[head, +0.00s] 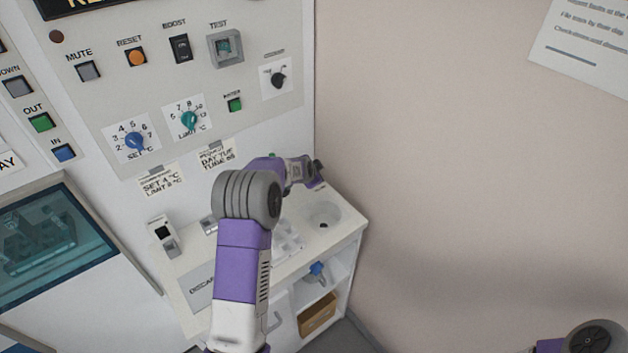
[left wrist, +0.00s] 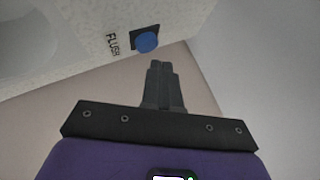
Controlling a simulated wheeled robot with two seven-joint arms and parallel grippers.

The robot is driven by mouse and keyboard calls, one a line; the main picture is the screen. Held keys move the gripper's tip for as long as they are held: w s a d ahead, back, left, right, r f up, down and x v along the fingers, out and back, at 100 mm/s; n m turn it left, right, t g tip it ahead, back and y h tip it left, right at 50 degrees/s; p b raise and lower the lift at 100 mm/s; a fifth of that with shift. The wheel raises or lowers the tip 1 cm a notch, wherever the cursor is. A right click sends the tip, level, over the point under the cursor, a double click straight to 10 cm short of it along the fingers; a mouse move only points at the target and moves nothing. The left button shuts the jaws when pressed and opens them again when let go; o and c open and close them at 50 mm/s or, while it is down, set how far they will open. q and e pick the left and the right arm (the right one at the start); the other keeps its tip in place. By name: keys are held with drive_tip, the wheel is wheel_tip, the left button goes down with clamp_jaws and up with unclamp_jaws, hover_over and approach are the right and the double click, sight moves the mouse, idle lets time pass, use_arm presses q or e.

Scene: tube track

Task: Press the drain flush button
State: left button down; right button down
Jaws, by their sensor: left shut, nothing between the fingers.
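The drain flush button (left wrist: 147,42) is a round blue button on a dark square base. It shows in the left wrist view beside the printed word FLUSH, on a pale speckled surface. My left gripper (left wrist: 160,68) is shut and empty. Its fingertips appear just below the button in that picture, with a small gap between them. In the head view my left gripper (head: 318,174) is over the back right of the white counter, near the round drain basin (head: 324,214). I cannot make out the flush button in the head view. My right gripper is out of view.
A control panel (head: 200,75) with several buttons and knobs is on the wall behind the counter (head: 352,228). A glass-topped unit (head: 50,240) is at the left. A shelf under the counter holds a brown box (head: 317,314). The beige wall (head: 450,150) bounds the right.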

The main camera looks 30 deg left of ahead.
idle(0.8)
use_arm(q)
drive_tip(key=shift+f+b, duration=0.4)
drive_tip(key=shift+b, duration=0.15)
drive_tip(key=shift+f+b, duration=0.45)
drive_tip(key=shift+f, duration=0.05)
idle(0.5)
drive_tip(key=shift+r, duration=0.1)
drive_tip(key=shift+r+p, duration=0.45)
drive_tip(key=shift+r, duration=0.35)
drive_tip(key=shift+r+p, duration=1.45)
drive_tip(key=shift+r, duration=1.05)
